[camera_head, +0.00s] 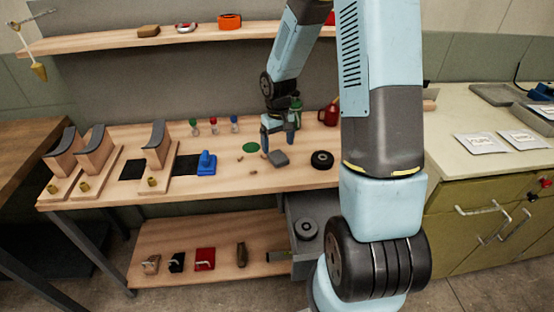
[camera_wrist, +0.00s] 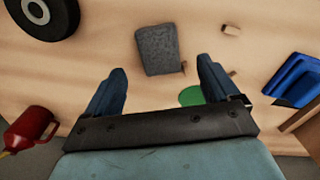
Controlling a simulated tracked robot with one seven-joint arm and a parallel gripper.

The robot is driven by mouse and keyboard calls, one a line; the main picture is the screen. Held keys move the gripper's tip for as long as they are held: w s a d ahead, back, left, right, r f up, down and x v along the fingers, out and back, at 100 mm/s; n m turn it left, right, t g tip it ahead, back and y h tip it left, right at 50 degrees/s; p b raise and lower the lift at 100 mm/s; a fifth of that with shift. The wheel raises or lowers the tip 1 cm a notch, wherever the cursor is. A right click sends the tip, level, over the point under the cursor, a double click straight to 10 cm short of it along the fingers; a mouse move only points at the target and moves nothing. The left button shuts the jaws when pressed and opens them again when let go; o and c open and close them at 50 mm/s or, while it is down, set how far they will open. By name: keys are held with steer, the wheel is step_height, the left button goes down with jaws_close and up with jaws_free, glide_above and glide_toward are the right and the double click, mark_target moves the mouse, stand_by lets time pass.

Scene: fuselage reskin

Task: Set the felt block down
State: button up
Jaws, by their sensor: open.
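The felt block (camera_head: 278,158) is a small grey block lying on the wooden workbench (camera_head: 110,200). In the wrist view the felt block (camera_wrist: 158,50) lies flat on the wood, beyond and between my fingertips, with nothing gripping it. My gripper (camera_head: 279,130) is open and empty above the bench, just behind the block in the head view. In the wrist view its two blue fingers (camera_wrist: 160,80) are spread apart. No contact between fingers and block shows.
A black wheel-like roll (camera_head: 322,160) stands right of the block, and a red can (camera_head: 328,115) behind it. A green disc (camera_head: 250,147), small tan bits and a blue tool (camera_head: 206,163) lie to the left. Curved-top stands (camera_head: 158,150) fill the bench's left.

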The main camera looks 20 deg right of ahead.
mark_target(278, 156)
steer(key=shift+f, duration=2.65)
steer(key=c, duration=1.2)
steer(key=shift+r, duration=0.1)
steer(key=shift+r, duration=0.65)
steer(key=s+r, duration=1.1)
steer(key=s, duration=0.2)
steer(key=shift+s+r, duration=0.25)
steer(key=shift+s, duration=0.15)
